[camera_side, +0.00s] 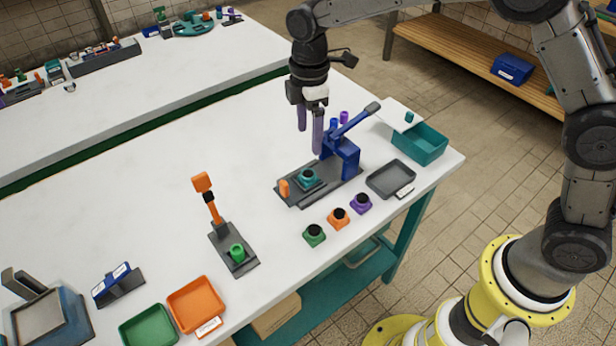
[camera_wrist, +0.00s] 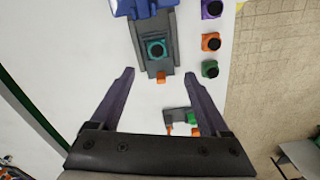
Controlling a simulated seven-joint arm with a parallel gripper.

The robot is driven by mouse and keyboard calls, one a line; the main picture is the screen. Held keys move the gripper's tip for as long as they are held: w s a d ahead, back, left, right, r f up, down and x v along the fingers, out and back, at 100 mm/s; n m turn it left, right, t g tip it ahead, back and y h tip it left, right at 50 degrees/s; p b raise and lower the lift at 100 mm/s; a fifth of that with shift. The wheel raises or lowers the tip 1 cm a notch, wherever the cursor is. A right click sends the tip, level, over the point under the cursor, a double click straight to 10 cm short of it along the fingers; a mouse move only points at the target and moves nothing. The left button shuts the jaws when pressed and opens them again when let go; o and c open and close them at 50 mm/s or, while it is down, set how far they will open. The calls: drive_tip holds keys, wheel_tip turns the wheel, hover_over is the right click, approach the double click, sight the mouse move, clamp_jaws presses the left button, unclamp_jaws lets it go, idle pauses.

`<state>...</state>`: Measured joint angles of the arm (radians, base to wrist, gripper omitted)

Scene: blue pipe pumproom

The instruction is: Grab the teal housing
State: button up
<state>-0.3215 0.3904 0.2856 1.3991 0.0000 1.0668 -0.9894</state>
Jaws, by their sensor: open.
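The teal housing (camera_side: 307,177) sits in the dark grey fixture (camera_side: 293,199) of the blue lever press (camera_side: 343,155). The wrist view also shows the teal housing (camera_wrist: 155,49), with a dark round opening in its top. An orange part (camera_side: 284,187) is at the near end of the fixture. My gripper (camera_side: 310,140) is open and empty, with fingers pointing down, above the table by the press. In the wrist view the two fingers of my gripper (camera_wrist: 159,75) are wide apart, and the housing lies beyond their tips, apart from them.
Green (camera_side: 314,235), orange (camera_side: 339,218) and purple (camera_side: 361,203) housings stand in a row near the table edge. A grey tray (camera_side: 390,179) and a teal bin (camera_side: 420,144) are to the right. An orange-handled clamp (camera_side: 211,200) stands left. The table's left middle is clear.

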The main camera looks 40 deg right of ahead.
hover_over(308, 173)
drive_tip(key=f, duration=0.5)
drive_tip(key=shift+s+a+f, duration=0.1)
drive_tip(key=shift+s+f, duration=0.2)
drive_tip(key=shift+s, duration=0.05)
drive_tip(key=shift+w+f, duration=0.15)
drive_tip(key=shift+f, duration=1.25)
drive_tip(key=shift+w+f, duration=0.1)
drive_tip(key=shift+f, duration=1.3)
drive_tip(key=shift+c, duration=0.3)
clamp_jaws()
